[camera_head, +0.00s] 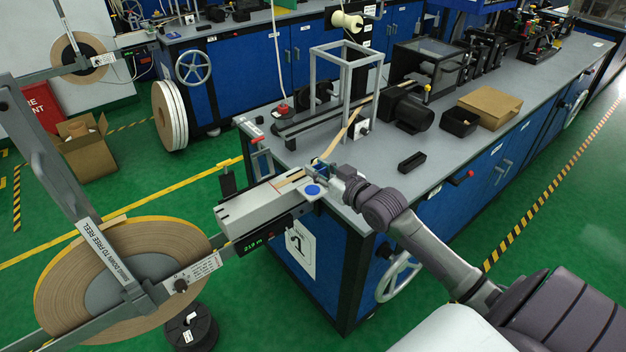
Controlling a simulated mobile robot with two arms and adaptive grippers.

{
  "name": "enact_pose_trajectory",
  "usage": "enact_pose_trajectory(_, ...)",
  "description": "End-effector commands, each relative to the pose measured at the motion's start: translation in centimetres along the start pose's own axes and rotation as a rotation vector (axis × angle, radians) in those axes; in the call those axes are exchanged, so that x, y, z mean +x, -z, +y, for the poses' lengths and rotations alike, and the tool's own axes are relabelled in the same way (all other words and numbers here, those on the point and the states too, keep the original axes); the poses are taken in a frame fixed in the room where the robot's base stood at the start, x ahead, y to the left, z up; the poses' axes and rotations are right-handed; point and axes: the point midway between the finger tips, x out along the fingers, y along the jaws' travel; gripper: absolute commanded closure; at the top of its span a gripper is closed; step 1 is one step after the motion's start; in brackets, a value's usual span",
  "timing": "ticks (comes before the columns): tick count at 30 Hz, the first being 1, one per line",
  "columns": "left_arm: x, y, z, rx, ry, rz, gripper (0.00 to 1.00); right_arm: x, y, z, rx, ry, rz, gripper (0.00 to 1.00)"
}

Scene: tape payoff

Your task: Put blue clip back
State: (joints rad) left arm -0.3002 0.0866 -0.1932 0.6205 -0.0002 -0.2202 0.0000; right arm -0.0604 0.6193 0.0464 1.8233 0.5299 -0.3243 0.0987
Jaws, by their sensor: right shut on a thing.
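My right gripper (325,168) reaches in from the right, over the near corner of the grey-topped workbench. It is shut on the small blue clip (316,162), which shows only in part at the fingertips. The clip is beside the tan tape strip (345,134) that runs down from the metal frame to the light grey tape guide box (258,208). I cannot tell whether the clip touches the strip. A round blue button (312,190) sits on the plate just below the gripper. My left gripper is not in view.
A large tape reel (120,262) on a swing arm stands at the left. A metal frame (345,85), a black motor (405,108), a black bin (459,122) and a cardboard box (490,106) stand on the workbench (400,185). A small black block (412,161) lies nearer the gripper.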

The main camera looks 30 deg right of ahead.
Motion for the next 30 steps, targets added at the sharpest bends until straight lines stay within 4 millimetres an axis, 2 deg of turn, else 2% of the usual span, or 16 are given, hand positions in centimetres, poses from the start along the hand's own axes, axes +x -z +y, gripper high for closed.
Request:
enact_pose_trajectory(3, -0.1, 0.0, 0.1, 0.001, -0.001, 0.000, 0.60, 2.1, -0.7, 0.0, 0.001, 0.000, 0.001, 1.00)
enact_pose_trajectory(7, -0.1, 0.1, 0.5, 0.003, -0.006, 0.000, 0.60, 3.1, -1.2, -0.1, 0.000, 0.000, 0.001, 1.00)
enact_pose_trajectory(16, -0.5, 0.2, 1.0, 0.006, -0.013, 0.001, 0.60, 3.7, -4.9, -0.1, -0.001, 0.001, -0.002, 1.00)
enact_pose_trajectory(29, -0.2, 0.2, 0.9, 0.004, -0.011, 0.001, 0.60, 3.8, -5.7, -0.1, -0.001, 0.000, 0.000, 1.00)
enact_pose_trajectory(30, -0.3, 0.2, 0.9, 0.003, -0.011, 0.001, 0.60, 3.8, -5.6, -0.1, -0.001, 0.000, 0.000, 0.66)
